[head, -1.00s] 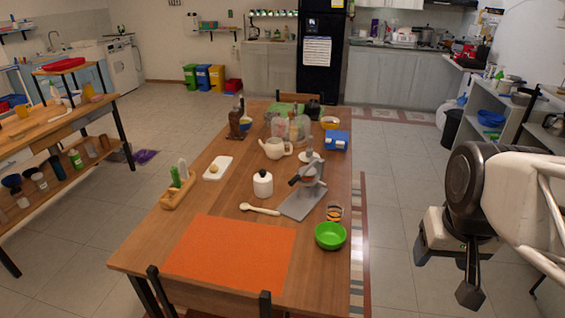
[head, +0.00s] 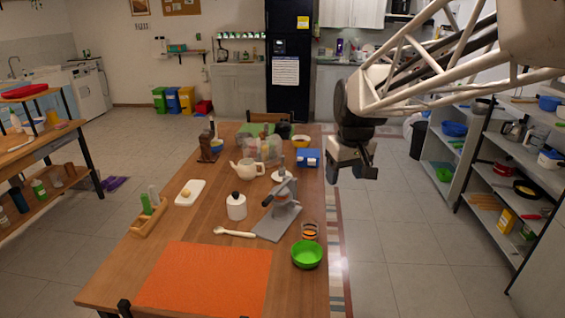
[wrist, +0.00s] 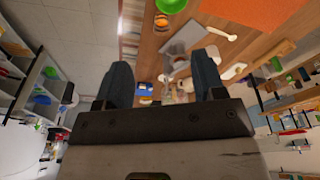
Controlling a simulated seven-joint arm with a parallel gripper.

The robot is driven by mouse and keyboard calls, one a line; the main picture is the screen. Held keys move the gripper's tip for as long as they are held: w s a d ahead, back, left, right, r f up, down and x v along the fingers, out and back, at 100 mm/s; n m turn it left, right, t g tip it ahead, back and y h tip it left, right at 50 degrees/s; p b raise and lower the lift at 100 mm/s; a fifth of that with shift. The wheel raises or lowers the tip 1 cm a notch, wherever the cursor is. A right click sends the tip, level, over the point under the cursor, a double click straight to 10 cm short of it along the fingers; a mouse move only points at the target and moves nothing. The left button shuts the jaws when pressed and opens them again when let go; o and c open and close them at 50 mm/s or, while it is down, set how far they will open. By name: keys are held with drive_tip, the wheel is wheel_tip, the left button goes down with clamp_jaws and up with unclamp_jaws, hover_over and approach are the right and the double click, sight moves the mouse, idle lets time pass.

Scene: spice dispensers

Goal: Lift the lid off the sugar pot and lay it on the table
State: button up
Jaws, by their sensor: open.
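The sugar pot (head: 236,210) is a white, rounded pot standing upright on the wooden table. Its white lid (head: 236,198) with a dark knob sits on top of it. My gripper (head: 351,173) is off the right side of the table, raised, well to the right of the pot and apart from it. In the wrist view my gripper (wrist: 160,85) has its two dark fingers spread with nothing between them in grasp. I cannot clearly make out the pot in the wrist view.
On the table (head: 180,228), a wooden spoon (head: 234,233) lies in front of the pot, a grey press (head: 283,200) stands right, and a teapot (head: 246,171) stands behind. A green bowl (head: 307,254) is front right. An orange mat (head: 205,280) covers the front. Bare wood lies left of the pot.

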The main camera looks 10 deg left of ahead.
drive_tip(key=w+a+f+n, duration=0.25)
drive_tip(key=w+a, duration=0.55)
drive_tip(key=w, duration=0.4)
drive_tip(key=n+g, duration=0.1)
drive_tip(key=n, duration=0.5)
hover_over(236, 192)
drive_tip(key=d, duration=0.1)
drive_tip(key=shift+y, duration=0.3)
drive_tip(key=f, duration=2.2)
drive_tip(key=shift+s, duration=0.2)
drive_tip(key=shift+a+f, duration=0.1)
drive_tip(key=shift+f, duration=0.05)
drive_tip(key=shift+w+a+f, duration=0.1)
drive_tip(key=shift+a+f, duration=0.05)
drive_tip(key=shift+f, duration=1.15)
drive_tip(key=shift+a+f, duration=0.15)
drive_tip(key=shift+f, duration=1.15)
drive_tip(key=shift+a+f, duration=0.15)
drive_tip(key=shift+f, duration=1.15)
